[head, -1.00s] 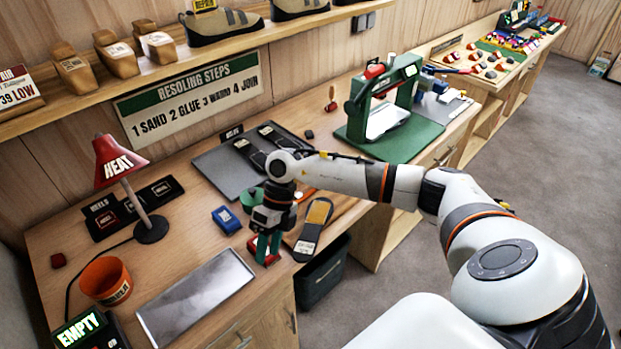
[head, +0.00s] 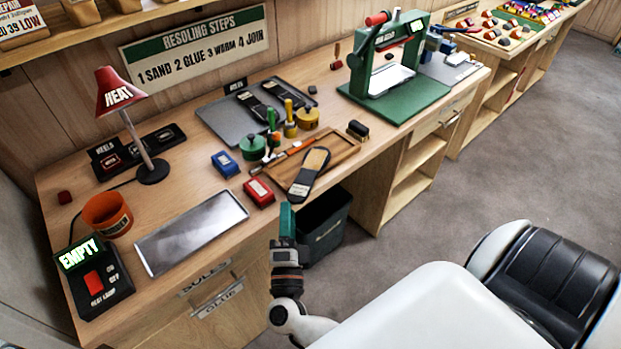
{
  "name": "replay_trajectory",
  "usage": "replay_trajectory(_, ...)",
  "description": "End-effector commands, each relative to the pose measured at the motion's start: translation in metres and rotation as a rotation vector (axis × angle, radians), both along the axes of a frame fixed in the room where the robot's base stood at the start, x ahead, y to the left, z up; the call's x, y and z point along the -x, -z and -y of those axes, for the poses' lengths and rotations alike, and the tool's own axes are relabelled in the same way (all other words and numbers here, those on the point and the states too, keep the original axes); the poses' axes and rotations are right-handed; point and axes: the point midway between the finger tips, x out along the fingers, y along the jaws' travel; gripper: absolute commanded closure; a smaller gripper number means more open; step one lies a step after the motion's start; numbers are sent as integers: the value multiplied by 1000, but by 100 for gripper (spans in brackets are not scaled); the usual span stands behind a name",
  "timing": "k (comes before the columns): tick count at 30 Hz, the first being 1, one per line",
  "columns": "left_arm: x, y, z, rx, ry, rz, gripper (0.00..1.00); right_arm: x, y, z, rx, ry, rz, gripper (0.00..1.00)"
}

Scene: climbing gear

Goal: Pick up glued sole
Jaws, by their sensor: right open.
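A dark sole with a tan patch and a white label (head: 309,172) lies across the front rim of a wooden tray (head: 345,148), near the bench's front edge. Two more dark soles (head: 252,105) lie on a grey tray (head: 222,122) at the back. I cannot tell from the picture which sole carries glue. My right gripper (head: 287,215), with green fingers, is open and empty. It is in front of the bench's front edge, below and left of the labelled sole in the picture, apart from it. My left gripper is out of view.
A red box (head: 259,192) and a blue box (head: 226,164) stand left of the sole. Green and yellow pots (head: 252,147) stand behind. A metal plate (head: 190,232), heat lamp (head: 118,95) and orange cup (head: 107,214) are further left. A dark bin (head: 325,228) stands below the edge.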

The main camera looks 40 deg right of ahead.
Motion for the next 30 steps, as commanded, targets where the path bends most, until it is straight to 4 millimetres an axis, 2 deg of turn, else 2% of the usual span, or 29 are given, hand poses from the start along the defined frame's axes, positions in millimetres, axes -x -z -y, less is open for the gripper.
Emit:
replay_trajectory(1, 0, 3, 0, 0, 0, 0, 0, 9, 24, 5, -94, 23, -57, 58)
replay_trajectory(3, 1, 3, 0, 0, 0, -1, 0, 18, 46, 9, -189, 47, -109, 58)
replay_trajectory(6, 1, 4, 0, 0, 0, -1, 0, 25, 62, 11, -261, 65, -146, 58)
replay_trajectory(11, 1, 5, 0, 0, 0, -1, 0, 20, 66, 17, -278, 68, -154, 58)
replay_trajectory(24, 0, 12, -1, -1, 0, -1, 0, -27, 66, 57, -273, 68, -152, 58)
replay_trajectory(30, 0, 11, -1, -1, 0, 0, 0, -43, 65, 71, -273, 68, -154, 58)
